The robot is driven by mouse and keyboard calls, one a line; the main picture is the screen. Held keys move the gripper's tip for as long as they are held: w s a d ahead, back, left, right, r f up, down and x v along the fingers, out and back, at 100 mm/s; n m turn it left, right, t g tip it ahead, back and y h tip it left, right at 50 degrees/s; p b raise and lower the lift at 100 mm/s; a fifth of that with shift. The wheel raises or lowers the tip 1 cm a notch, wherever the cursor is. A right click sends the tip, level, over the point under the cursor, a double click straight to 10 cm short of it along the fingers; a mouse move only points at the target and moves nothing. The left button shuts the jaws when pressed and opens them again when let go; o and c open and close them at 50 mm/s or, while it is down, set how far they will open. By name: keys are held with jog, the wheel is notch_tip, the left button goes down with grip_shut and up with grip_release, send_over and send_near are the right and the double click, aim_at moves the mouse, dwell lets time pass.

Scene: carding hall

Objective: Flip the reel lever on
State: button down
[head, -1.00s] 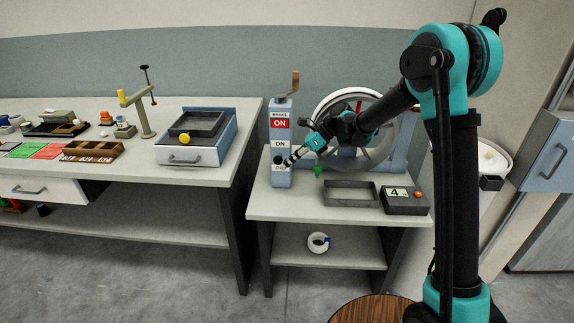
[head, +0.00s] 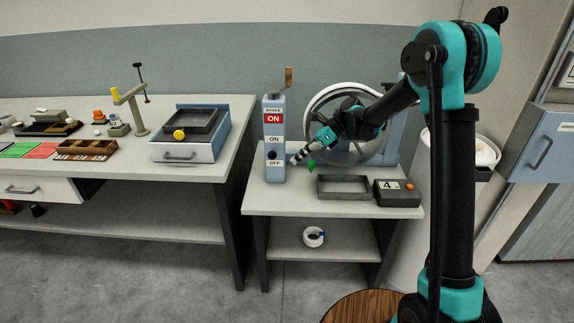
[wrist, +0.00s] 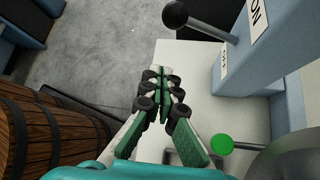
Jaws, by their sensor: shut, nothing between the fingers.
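The reel lever, a black ball knob (head: 271,154) on a metal rod, sits between the ON and OFF labels on the front of a blue post (head: 275,110). In the wrist view its knob (wrist: 175,14) sticks out from the post at the top. My gripper (head: 295,161) is shut and empty, just right of the post and apart from the knob. In the wrist view the closed striped fingertips (wrist: 163,75) are below the knob, over the table. A red sign (head: 273,118) on the post reads BRAKE ON. The large reel wheel (head: 318,101) stands behind my gripper.
A green knob (head: 311,163) on a rod is close beside my gripper. A grey tray (head: 344,194) and a dark box marked 4 (head: 398,198) stand at the table's front. A wooden crank handle (head: 288,77) tops the post. A wooden barrel (wrist: 45,130) stands at left in the wrist view.

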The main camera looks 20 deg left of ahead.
jog(key=shift+w+f+v, duration=0.1)
jog(key=shift+w+v, duration=0.15)
jog(key=shift+v, duration=0.8)
jog(key=shift+w+f+v, duration=0.1)
jog(key=shift+w+v, duration=0.1)
jog(key=shift+v, duration=0.85)
jog(key=s+d+f+n+t+h, duration=0.3)
jog(key=s+d+n, duration=0.2)
jog(key=s+d, duration=0.3)
jog(key=s+d+f+n+t+h, duration=0.3)
jog(key=s+d+n, duration=0.3)
jog(key=d, duration=1)
jog(key=s+d+f+n+t+h, duration=0.2)
jog(key=s+d+n, duration=0.3)
jog(key=s+d, duration=0.5)
jog(key=shift+s+d+f+n+t+h, duration=0.2)
jog(key=shift+d+f+n+t+h, duration=0.3)
jog(key=shift+d, duration=0.5)
